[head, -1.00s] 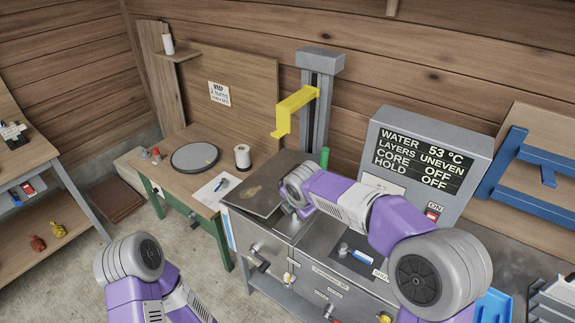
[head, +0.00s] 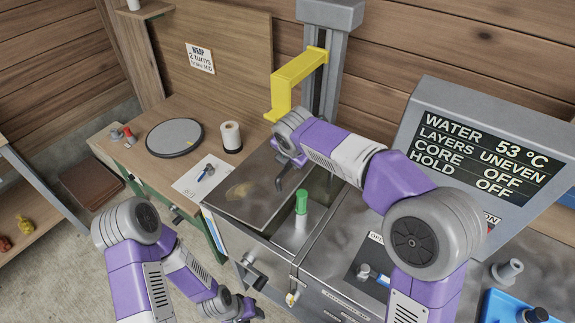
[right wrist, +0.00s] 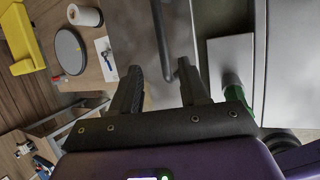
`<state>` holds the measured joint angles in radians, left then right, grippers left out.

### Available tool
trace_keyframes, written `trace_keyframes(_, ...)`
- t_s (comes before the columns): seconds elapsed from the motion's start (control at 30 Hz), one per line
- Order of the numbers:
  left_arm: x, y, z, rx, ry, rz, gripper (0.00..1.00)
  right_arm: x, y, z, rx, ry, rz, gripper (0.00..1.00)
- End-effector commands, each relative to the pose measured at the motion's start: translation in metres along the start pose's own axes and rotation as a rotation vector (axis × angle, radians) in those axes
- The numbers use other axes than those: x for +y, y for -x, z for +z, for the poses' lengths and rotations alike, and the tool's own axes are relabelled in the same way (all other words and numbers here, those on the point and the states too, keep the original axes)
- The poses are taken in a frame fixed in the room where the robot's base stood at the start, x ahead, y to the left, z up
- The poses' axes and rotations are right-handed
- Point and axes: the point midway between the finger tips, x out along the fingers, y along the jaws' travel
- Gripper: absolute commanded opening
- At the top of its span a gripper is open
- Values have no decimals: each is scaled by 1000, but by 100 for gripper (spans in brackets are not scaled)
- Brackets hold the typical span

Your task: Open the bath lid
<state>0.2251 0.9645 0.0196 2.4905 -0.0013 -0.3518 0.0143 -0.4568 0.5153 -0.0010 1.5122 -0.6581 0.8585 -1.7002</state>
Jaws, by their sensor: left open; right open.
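The bath lid (head: 250,190) is a flat dark metal plate, lying level over the left part of the steel bath. It also shows in the right wrist view (right wrist: 170,98). A grey bar (right wrist: 163,40), seemingly its handle, lies between the fingers of my right gripper (right wrist: 158,68). That gripper (head: 288,178) is open above the lid's right part, its fingers apart from the bar. Beside the lid's right edge is an uncovered strip with a green cylinder (head: 301,202). My left gripper (head: 243,306) is open and empty in front of the bath, low in the head view.
A wooden bench with a round grey disc (head: 174,137) and a white roll (head: 231,136) stands left of the bath. A yellow bracket (head: 292,84) on a grey column rises behind. A grey display box (head: 487,160) stands at right, reading 53 °C.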

Motion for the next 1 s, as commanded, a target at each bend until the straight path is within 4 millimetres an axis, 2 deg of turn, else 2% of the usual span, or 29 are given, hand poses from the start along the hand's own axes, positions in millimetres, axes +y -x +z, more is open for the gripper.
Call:
trace_keyframes(0.17,-3,-7,0,0,0,0,43,-1,-19,-2,1,0,-1,44)
trace_keyframes(0.5,-7,-19,-1,0,0,0,43,-1,-68,-1,1,-2,0,44)
trace_keyframes(0.67,-8,-20,-1,0,0,0,43,-1,-76,-1,0,-1,1,44)
trace_keyframes(0.9,-7,-20,-1,0,0,0,43,0,-77,0,0,-1,1,44)
trace_keyframes(1.0,-7,-20,-1,0,0,0,43,0,-77,0,0,-1,1,31)
